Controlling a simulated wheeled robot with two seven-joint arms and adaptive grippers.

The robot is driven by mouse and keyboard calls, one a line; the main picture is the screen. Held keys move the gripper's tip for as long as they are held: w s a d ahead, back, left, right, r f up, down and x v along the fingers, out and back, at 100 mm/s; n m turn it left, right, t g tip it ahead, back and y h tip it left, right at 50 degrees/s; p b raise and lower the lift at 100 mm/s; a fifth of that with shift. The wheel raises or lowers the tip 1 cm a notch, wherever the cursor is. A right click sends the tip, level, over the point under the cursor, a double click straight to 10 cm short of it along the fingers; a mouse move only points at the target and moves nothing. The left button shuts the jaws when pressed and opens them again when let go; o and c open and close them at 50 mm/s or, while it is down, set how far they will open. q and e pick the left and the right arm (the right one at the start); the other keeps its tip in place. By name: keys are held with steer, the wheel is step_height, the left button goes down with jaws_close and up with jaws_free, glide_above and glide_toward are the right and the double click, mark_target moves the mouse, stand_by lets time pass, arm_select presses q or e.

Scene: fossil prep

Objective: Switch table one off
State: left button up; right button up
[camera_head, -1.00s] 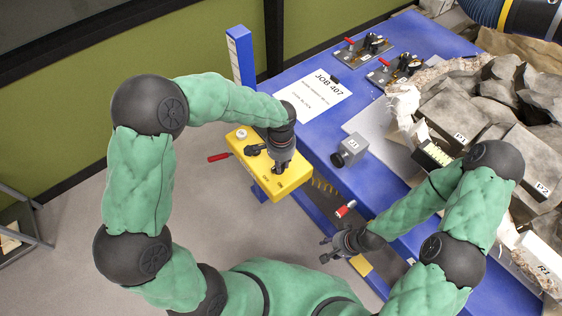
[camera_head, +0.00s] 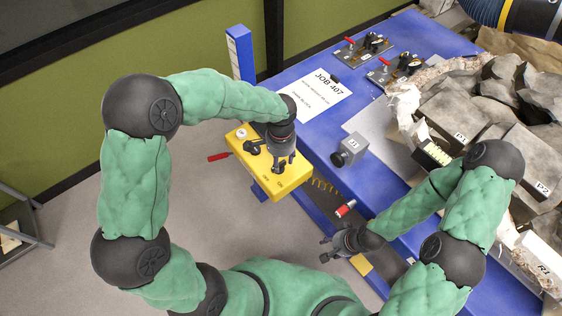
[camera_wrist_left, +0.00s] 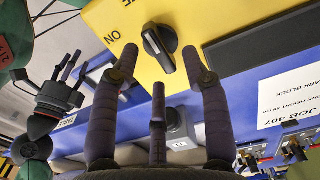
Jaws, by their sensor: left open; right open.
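A yellow control box (camera_head: 294,181) is fixed at the left edge of the blue table (camera_head: 317,153). It carries a black rotary knob (camera_head: 279,168) with OFF and ON lettering beside it. In the left wrist view the knob (camera_wrist_left: 160,46) is tilted, its bar running from upper left to lower right, near the ON label. My left gripper (camera_head: 284,160) is open just over the box, its fingers (camera_wrist_left: 160,72) spread around the knob's sides in the picture; contact cannot be told. My right gripper (camera_head: 332,248) is open and empty at the table's front.
The box also has a red-handled lever (camera_head: 218,157), a pale button (camera_head: 241,134) and another black control (camera_head: 252,147). A grey cube (camera_head: 349,150), a JOB 407 sheet (camera_head: 314,98) and fossil blocks (camera_head: 455,112) lie on the table. A red cylinder (camera_head: 345,208) is near my right gripper.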

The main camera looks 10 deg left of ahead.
mark_target(281, 164)
arm_select(q)
step_height(281, 164, up, 10)
stand_by(0.4)
stand_by(0.4)
